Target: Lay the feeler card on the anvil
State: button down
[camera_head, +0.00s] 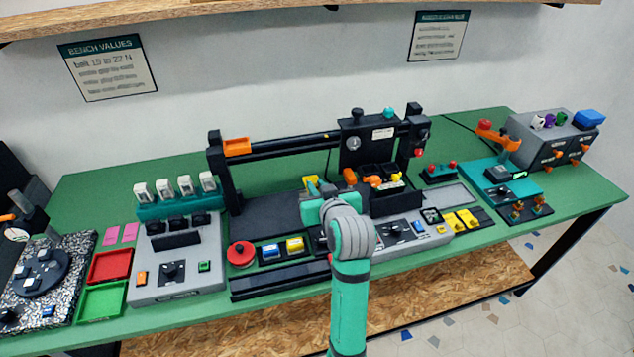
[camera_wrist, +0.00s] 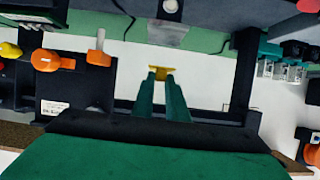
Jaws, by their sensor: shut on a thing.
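My gripper (camera_head: 319,188) is over the middle of the black machine, in front of its beam. In the wrist view its two green fingers (camera_wrist: 164,92) are close together on a small yellow piece (camera_wrist: 160,73), which looks like the feeler card. The yellow piece also shows at the fingertips in the head view (camera_head: 311,183). It is held up, apart from the surfaces around it. A grey block (camera_wrist: 167,33) with a pale round part is at the top of the wrist view; I cannot tell if it is the anvil. My wrist hides part of the machine in the head view.
The beam (camera_head: 285,146) and a dark carriage (camera_head: 368,143) stand behind my gripper. A tray of orange and yellow parts (camera_head: 388,187) is close on the right. A red button (camera_head: 241,253) and a grey control box (camera_head: 176,262) are at left. The dark plate (camera_head: 268,217) is clear.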

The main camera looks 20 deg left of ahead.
jog(key=shift+s+f, duration=0.1)
jog(key=shift+f, duration=2.3)
jog(key=shift+s+f, duration=0.1)
jog(key=shift+f, duration=0.5)
jog(key=c, duration=1.7)
grip_release()
jog(key=shift+o, duration=0.2)
jog(key=shift+d+r, duration=0.1)
jog(key=v, duration=1)
jog(key=shift+s+d, duration=0.2)
jog(key=shift+s, duration=0.1)
jog(key=shift+w, duration=0.1)
